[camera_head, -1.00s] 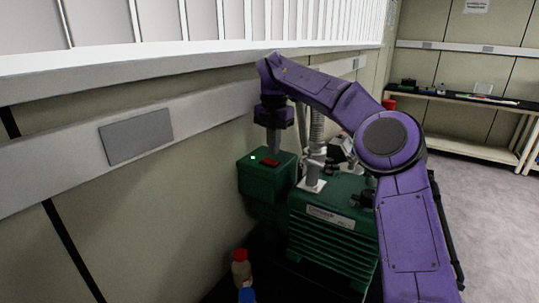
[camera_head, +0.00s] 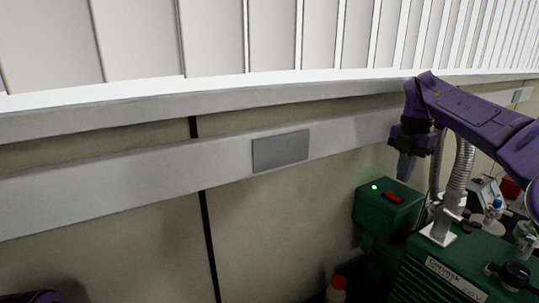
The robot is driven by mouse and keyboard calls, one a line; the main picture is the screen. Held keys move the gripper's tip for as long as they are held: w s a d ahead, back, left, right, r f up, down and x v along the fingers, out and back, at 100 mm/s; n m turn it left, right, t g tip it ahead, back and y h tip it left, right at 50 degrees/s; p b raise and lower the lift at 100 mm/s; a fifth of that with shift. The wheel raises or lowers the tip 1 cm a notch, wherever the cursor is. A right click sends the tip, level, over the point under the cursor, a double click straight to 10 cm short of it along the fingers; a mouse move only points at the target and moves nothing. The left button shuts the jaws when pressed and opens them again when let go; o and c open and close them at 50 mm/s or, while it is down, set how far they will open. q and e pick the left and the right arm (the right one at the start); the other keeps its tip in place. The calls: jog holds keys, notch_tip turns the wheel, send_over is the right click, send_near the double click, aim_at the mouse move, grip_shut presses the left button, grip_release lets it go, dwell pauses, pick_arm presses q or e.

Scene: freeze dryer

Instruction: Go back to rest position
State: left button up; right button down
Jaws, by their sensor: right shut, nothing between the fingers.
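My right arm comes in from the right edge, bent over the green freeze dryer (camera_head: 440,285). My right gripper (camera_head: 404,170) points down with its fingers shut and empty. In the picture it sits just above the green box (camera_head: 380,215), which has a lit green lamp and a red switch. The fingers appear apart from the switch. Only a small purple part of my left arm shows at the bottom left corner; the left gripper is not in view.
A silver ribbed hose (camera_head: 459,172) stands on the freeze dryer beside my right arm. A red-capped bottle (camera_head: 337,289) is at the bottom edge. The wall, with its grey plate (camera_head: 281,151) and window ledge, is close behind. Glassware stands at right.

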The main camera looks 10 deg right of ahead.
aim_at(397, 198)
notch_tip(397, 198, down, 6)
jog(key=b, duration=0.4)
jog(key=shift+w+r, duration=0.1)
jog(key=shift+r, duration=0.5)
jog(key=shift+p, duration=0.3)
